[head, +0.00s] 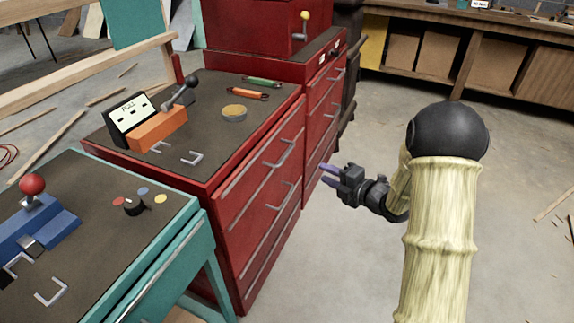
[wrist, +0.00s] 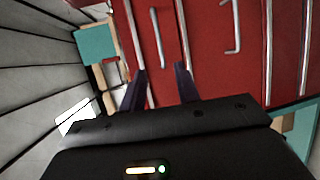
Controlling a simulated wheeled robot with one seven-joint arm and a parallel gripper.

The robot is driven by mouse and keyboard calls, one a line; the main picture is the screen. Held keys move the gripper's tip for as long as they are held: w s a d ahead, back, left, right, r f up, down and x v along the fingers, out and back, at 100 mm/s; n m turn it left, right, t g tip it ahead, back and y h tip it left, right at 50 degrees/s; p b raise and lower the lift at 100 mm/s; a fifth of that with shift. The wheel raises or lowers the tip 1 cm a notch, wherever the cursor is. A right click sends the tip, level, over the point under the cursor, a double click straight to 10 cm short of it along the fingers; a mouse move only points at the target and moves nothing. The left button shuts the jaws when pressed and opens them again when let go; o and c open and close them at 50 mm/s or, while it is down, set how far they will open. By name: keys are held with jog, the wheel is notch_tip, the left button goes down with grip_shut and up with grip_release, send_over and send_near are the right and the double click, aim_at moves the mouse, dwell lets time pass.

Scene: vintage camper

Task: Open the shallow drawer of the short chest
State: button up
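The short red chest (head: 255,185) with a dark top stands in the middle of the head view, its front facing right. Its drawers look shut, with grey bar handles, an upper one (head: 284,152) and a lower one (head: 286,203). I cannot tell for sure which drawer is the shallow one. My gripper (head: 324,174) is open and empty, its purple fingers pointing left toward the red fronts. In the wrist view a bar handle (wrist: 157,38) lies ahead, roughly in line with the gap between my fingers (wrist: 160,80); contact is not visible.
A taller red chest (head: 325,95) adjoins at the back. A teal table (head: 165,250) with a red-knobbed lever (head: 33,185) stands at front left. The short chest's top bears an orange lever box (head: 158,130) and a round tin (head: 234,113). Floor (head: 350,260) right of the chest is clear.

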aim_at(288, 155)
jog(key=shift+r, duration=0.1)
jog(key=x, duration=1.7)
jog(key=shift+w+a+f, duration=0.15)
jog(key=shift+f, duration=0.05)
grip_shut()
